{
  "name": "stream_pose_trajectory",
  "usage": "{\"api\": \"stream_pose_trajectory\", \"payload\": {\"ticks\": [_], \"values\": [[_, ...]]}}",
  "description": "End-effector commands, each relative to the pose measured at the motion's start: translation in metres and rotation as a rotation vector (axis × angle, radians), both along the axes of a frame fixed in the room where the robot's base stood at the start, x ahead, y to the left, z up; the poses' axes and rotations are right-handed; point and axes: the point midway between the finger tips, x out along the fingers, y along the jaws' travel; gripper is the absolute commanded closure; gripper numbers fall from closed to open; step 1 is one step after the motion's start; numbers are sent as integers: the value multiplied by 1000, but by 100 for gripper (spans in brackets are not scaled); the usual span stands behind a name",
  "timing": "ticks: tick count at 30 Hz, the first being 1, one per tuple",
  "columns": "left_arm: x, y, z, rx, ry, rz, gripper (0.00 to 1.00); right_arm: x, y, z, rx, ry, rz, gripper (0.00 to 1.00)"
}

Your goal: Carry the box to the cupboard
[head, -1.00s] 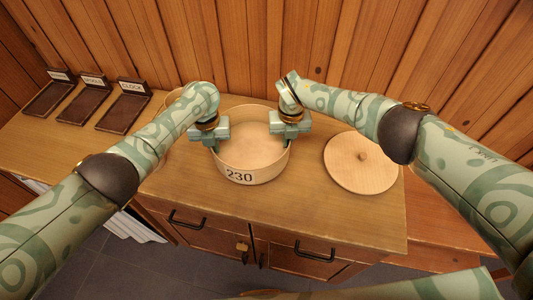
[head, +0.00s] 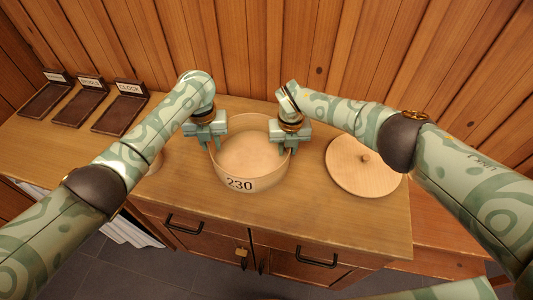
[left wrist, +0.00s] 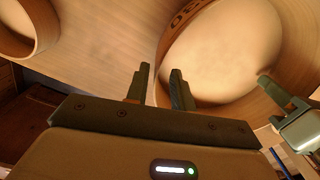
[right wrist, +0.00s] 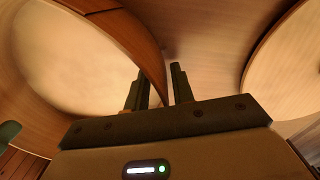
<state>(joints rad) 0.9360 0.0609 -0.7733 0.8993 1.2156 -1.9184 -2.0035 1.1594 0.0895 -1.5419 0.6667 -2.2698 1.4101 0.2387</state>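The round, open, pale wooden box (head: 240,184) marked 230 stands on a wooden cabinet top. Its inside looks empty. My left gripper (head: 212,143) is at its left rim and my right gripper (head: 285,149) at its right rim. In the left wrist view, the left fingers (left wrist: 160,88) are apart, one on each side of the box wall. In the right wrist view, the right fingers (right wrist: 160,88) are apart too, with the wall between them and a gap showing. No separate cupboard is in view; the cabinet front (head: 205,239) has dark handles and doors.
A round wooden lid (head: 345,177) with a knob lies right of the box. A smaller round container (left wrist: 45,30) stands left of it, mostly hidden by my left arm in the head view. Several dark labelled trays (head: 118,118) lie at the back left. A plank wall (head: 250,50) closes the back.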

Motion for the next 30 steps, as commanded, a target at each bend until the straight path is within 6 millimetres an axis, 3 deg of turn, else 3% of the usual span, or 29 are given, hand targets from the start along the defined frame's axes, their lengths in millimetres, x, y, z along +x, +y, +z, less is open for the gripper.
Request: {"api": "stream_pose_trajectory", "payload": {"ticks": [6,14,24,30], "values": [[0,0,47,1,-3,-1,76,0,0,0,0,0,0,76],[-1,1,65,2,0,1,76,1,0,9,1,-2,0,76],[-1,1,65,1,0,1,76,1,-1,82,0,-3,2,76],[-1,1,64,1,1,1,76,0,0,113,0,-1,0,76]]}}
